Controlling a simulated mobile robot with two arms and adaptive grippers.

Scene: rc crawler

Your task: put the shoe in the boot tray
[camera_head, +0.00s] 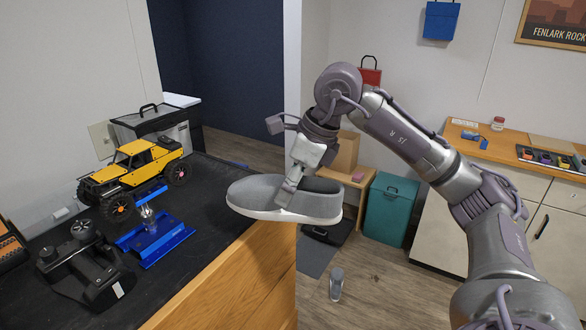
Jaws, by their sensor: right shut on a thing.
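A grey shoe (250,194) with a white sole hangs in the air by the right end of the black-topped bench. My right gripper (289,192) is shut on the shoe's upper near the opening, and the shoe is roughly level. A low black tray (338,236), which looks like the boot tray, lies on the floor behind and below the shoe. The shoe hides part of it, so I cannot tell all that lies in it. My left gripper is not in view.
The black bench top (208,218) holds a yellow toy crawler (135,165), a blue stand (155,240) and a black controller (85,265). A teal bin (388,210) stands right of the tray. A small grey object (336,284) is on the wooden floor near a dark mat (316,258).

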